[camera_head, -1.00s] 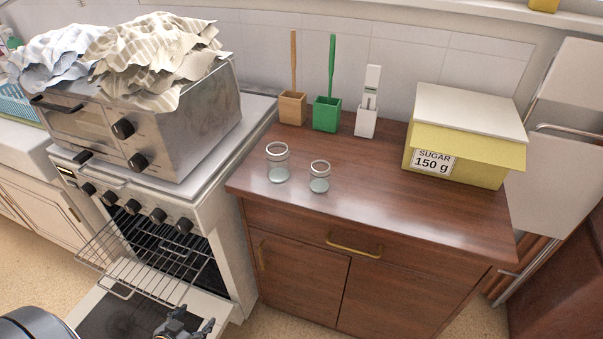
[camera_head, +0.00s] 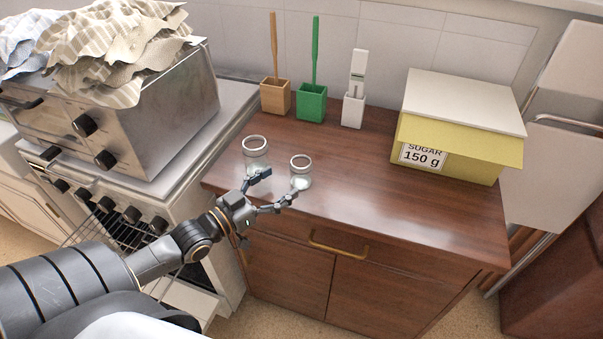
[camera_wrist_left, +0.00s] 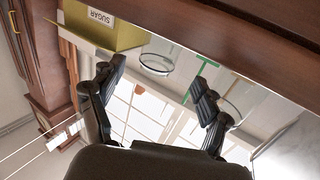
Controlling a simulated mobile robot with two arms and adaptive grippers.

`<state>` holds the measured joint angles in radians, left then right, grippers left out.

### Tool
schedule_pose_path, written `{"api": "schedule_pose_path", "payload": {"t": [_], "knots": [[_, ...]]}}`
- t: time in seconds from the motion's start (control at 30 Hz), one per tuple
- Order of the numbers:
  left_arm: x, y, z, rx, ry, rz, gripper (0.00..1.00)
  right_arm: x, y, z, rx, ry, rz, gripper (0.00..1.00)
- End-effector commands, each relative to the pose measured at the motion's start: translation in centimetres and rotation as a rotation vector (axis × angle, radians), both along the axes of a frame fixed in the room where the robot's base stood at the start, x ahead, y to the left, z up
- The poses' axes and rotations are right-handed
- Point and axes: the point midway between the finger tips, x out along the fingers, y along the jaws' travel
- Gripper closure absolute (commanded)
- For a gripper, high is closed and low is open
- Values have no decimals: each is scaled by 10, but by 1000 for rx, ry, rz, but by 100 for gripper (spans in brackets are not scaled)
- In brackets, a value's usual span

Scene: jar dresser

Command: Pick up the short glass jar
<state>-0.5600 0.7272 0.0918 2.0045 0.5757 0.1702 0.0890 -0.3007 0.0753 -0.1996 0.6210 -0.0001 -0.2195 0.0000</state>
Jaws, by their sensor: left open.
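The short glass jar (camera_head: 301,172) stands upright on the wooden dresser top, to the right of a taller glass jar (camera_head: 256,155). My left gripper (camera_head: 279,185) is open and empty at the dresser's front edge, just in front of the two jars. One fingertip is near the taller jar and the other is near the short jar's lower front. In the left wrist view, the short jar (camera_wrist_left: 157,64) shows between the spread fingers, and the taller jar (camera_wrist_left: 240,96) is partly hidden behind the right finger. My right gripper is not in view.
A yellow sugar box (camera_head: 448,148) with a white lid stands at the right of the dresser (camera_head: 400,215). Brown (camera_head: 276,97), green (camera_head: 312,103) and white (camera_head: 352,110) holders line the back. A toaster oven (camera_head: 150,110) with cloths is on the left. The dresser's middle is clear.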

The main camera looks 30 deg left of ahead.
Motion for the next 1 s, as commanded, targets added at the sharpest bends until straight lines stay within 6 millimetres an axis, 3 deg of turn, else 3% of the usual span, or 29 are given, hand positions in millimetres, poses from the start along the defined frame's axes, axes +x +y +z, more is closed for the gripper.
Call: {"api": "schedule_pose_path", "payload": {"t": [0.13, 0.37, 0.7, 1.0], "knots": [[17, -4, 1, -1, -2, 2, 23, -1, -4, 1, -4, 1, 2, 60], [28, -6, 0, -2, 1, 2, 23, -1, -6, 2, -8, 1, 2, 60], [68, -17, 2, 0, -1, 1, 23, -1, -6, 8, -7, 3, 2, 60], [74, -19, 1, 0, 2, 0, 23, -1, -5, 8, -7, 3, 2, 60]]}}
